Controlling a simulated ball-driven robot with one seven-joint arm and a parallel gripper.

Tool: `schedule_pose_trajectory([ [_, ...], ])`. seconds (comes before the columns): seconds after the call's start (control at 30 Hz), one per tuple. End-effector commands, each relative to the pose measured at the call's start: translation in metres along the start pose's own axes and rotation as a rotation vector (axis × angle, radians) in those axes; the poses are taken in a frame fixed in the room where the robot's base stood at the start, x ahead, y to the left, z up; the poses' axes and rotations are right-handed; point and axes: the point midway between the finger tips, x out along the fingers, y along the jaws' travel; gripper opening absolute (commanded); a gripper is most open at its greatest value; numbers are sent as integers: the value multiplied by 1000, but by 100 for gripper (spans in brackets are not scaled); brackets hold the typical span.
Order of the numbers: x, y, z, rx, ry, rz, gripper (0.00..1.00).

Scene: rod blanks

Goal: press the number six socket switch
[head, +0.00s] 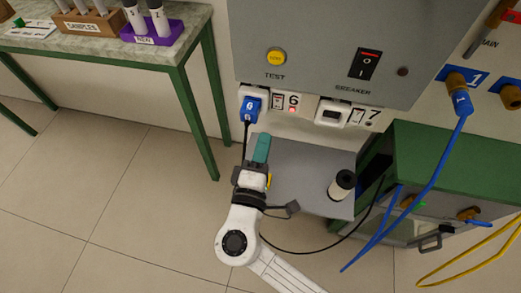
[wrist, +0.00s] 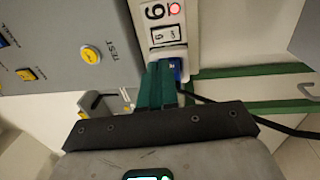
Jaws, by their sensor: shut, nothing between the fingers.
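The number six socket (head: 245,93) is on the wall strip under the grey panel, with a blue plug (head: 250,110) in it. Its small switch (head: 278,101) sits just right of the plug, beside the label 6 and a lit red lamp (head: 292,109). My gripper (head: 264,137) has its teal fingers together and empty, below the switch in the head view and apart from it as seen there. In the wrist view the switch (wrist: 165,36) shows beyond the fingertips (wrist: 160,65), with the blue plug (wrist: 178,70) right beside them.
Socket seven (head: 332,113) is to the right. Above are the yellow TEST button (head: 276,57) and the breaker switch (head: 366,64). A grey shelf (head: 306,160) bears a black-and-white spool (head: 342,184). A black cord hangs from the plug near my gripper. A green-framed table (head: 187,75) stands left.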

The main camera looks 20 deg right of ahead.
Motion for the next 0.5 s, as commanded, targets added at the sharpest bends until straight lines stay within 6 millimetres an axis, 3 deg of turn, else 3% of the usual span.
schedule_pose_trajectory([
  [0.3, 62, 2, 1, 0, -4, 0, 0],
  [0.5, 85, 0, 0, 0, -2, -1, 0],
])
